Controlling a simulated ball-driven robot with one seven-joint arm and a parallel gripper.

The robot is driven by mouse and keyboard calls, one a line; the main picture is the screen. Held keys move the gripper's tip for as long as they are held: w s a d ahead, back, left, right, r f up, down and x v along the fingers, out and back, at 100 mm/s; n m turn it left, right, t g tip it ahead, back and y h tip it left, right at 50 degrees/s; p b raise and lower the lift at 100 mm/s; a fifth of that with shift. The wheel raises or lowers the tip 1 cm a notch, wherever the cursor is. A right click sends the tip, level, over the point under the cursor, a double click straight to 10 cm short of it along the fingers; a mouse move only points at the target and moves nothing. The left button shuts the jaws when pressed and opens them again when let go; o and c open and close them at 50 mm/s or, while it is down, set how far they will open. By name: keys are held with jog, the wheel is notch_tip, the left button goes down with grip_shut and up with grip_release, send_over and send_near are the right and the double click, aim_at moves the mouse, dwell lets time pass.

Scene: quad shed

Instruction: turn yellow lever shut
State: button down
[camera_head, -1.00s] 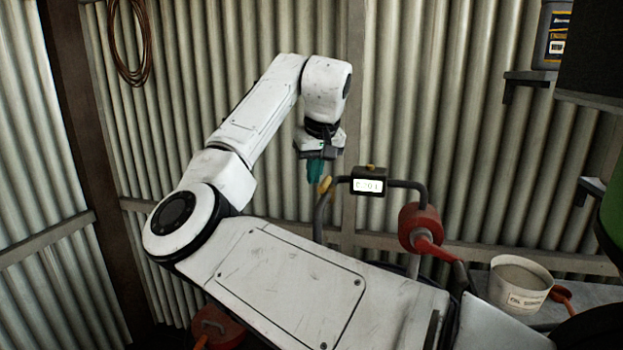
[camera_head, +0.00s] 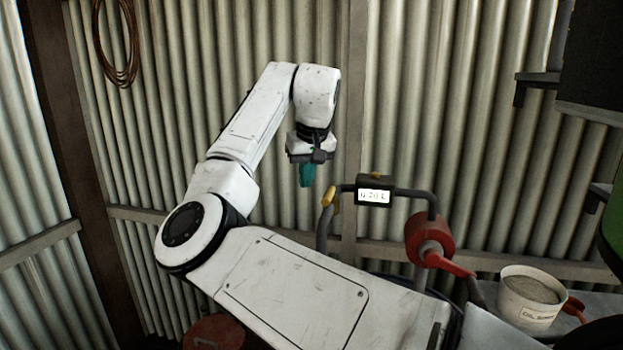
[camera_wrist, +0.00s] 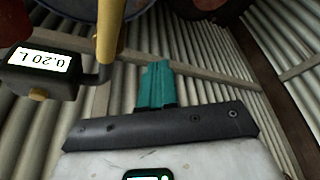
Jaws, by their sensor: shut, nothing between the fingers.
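The yellow lever (camera_head: 331,195) sits on the grey pipe at the left end of the metered pipework. In the wrist view, the yellow lever (camera_wrist: 110,34) runs along the pipe near the top, left of my fingers. My gripper (camera_head: 307,180) points down, up and to the left of the lever in the head view, with a gap between them. Its teal fingers (camera_wrist: 156,85) are together and empty in the wrist view. The meter (camera_head: 374,193) on the pipe has a lit display; in the wrist view the meter (camera_wrist: 41,72) reads 0.20 L, upside down.
A red valve body with a red handle (camera_head: 430,242) stands right of the meter. A pale tub (camera_head: 528,298) of grey granules sits on the bench at right, with a red scoop (camera_head: 574,308) beside it. Corrugated walls (camera_head: 450,110) close in behind. A shelf bracket (camera_head: 533,84) juts out at upper right.

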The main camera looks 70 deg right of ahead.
notch_tip(320, 180, up, 10)
jog(key=s+b, duration=0.2)
jog(key=shift+s+d+f, duration=0.2)
jog(key=shift+s+d, duration=0.05)
jog(key=shift+s, duration=0.1)
dwell(0.3)
jog(key=w+a+f+n+h, duration=0.1)
jog(key=w+a+f+h, duration=0.15)
jog(key=f, duration=0.75)
jog(key=w+a+f+h, duration=0.15)
jog(key=w+f, duration=0.25)
jog(key=f, duration=0.6)
jog(key=a+f+n+t+y, duration=0.15)
jog(key=a+f+n, duration=0.25)
jog(key=a+f, duration=0.95)
jog(key=s+a+f+n+y, duration=0.3)
jog(key=s+a+f, duration=0.4)
jog(key=a, duration=0.4)
jog(key=s+a+f+n+y, duration=0.2)
jog(key=s+a+f+y, duration=0.15)
jog(key=a+f, duration=0.65)
jog(key=s+d+f+g+h+b, duration=0.1)
jog(key=s+f+g+b, duration=0.2)
jog(key=s+f, duration=0.5)
jog(key=s, duration=0.3)
jog(key=shift+f+m, duration=0.15)
jog(key=shift+m, duration=0.25)
